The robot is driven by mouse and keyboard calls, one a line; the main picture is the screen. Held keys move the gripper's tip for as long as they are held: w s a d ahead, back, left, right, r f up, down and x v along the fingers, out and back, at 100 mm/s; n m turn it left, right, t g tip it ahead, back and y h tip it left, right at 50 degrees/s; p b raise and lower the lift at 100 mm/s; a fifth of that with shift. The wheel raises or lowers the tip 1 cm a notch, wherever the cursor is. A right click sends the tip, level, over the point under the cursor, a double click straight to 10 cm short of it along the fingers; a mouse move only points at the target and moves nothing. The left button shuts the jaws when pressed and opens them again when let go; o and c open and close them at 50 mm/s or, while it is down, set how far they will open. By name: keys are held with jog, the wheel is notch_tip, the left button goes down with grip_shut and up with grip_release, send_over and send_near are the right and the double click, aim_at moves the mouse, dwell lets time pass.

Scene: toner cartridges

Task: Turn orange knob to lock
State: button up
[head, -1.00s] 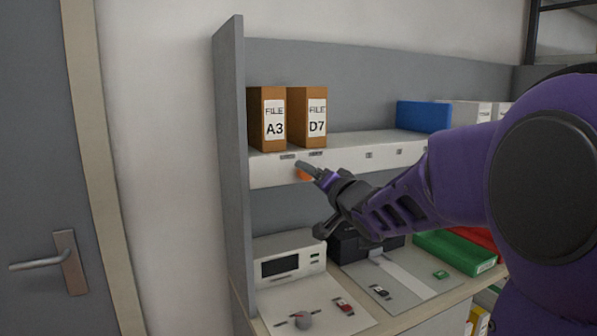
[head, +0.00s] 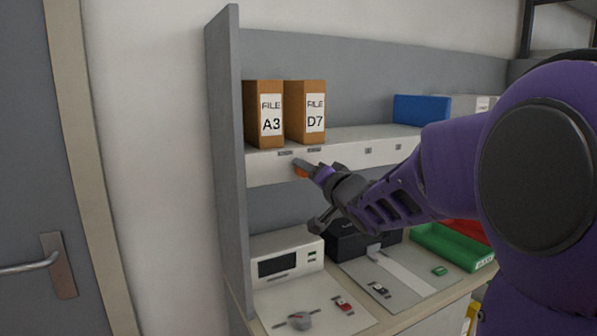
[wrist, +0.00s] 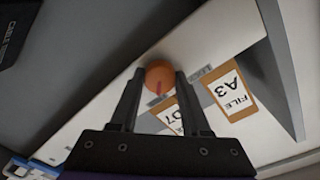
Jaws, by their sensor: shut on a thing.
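The orange knob (wrist: 160,76) sits on the front face of the white shelf and has a dark red mark on its face. In the head view my gripper (head: 308,170) reaches in from the right and hides most of the knob.
File boxes A3 (head: 264,114) and D7 (head: 306,112) stand on the shelf (head: 350,142) above the knob. A grey side panel (head: 226,170) is close on the left. Below are a white device (head: 287,257), a black box (head: 345,240) and a green tray (head: 452,247).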

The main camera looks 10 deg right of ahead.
grip_shut()
jog(key=shift+n, duration=0.3)
jog(key=shift+a+n+y+b, duration=0.1)
jog(key=shift+n+y+b, duration=0.2)
jog(key=shift+n+b, duration=6.25)
jog(key=n+p, duration=0.4)
jog(key=n, duration=0.1)
jog(key=shift+p, duration=0.35)
